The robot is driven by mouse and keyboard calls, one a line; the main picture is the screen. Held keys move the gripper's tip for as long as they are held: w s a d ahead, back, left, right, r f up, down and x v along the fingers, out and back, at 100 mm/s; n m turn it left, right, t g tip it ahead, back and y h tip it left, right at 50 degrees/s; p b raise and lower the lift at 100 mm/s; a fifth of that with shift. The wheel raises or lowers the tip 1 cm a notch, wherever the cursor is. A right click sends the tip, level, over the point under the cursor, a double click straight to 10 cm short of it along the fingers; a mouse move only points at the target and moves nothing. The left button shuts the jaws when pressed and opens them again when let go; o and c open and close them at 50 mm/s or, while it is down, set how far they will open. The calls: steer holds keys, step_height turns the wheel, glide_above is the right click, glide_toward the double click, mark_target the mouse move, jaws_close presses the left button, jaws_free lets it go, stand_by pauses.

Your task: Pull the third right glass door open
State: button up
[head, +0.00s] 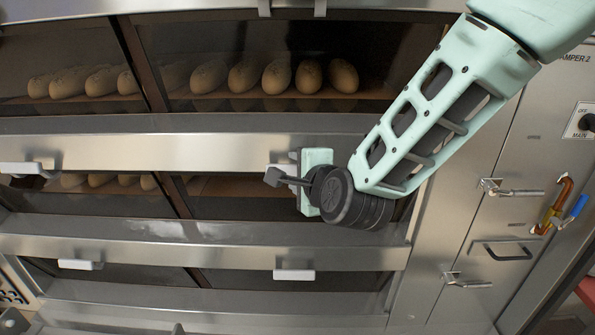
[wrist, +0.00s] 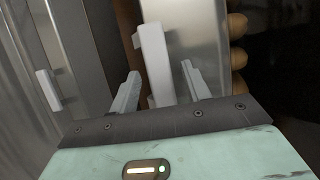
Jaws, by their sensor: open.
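The oven front has rows of glass doors, with a right-hand pane (head: 262,58) and, below it, a right-hand pane (head: 235,186) partly hidden by my gripper. My gripper (head: 274,178) is open at the steel strip between these panes, over a pale handle (head: 280,168) mostly hidden behind it. In the wrist view the white handle (wrist: 155,62) stands between the two spread fingers of my gripper (wrist: 160,88), with gaps visible on both sides. The right-hand panes look closed.
Another right-hand handle (head: 293,274) sits lower down, and left-hand handles (head: 22,168) (head: 80,265) line the left column. Loaves (head: 277,76) lie behind the glass. At right are a steel panel with latches (head: 497,188) and an orange and blue tool (head: 562,207).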

jaws_close()
steer(key=shift+f, duration=0.1)
steer(key=shift+f+b, duration=0.1)
steer(key=shift+b, duration=0.35)
step_height(320, 180, down, 8)
steer(key=n+t+y+b, duration=0.5)
steer(key=t+b, duration=0.4)
steer(key=b, duration=3.4)
steer(key=shift+n+y, duration=0.3)
steer(key=shift+n, duration=0.2)
steer(key=shift+w+r+n+y+b, duration=0.3)
steer(key=shift+y+b, duration=0.3)
steer(key=shift+b, duration=0.25)
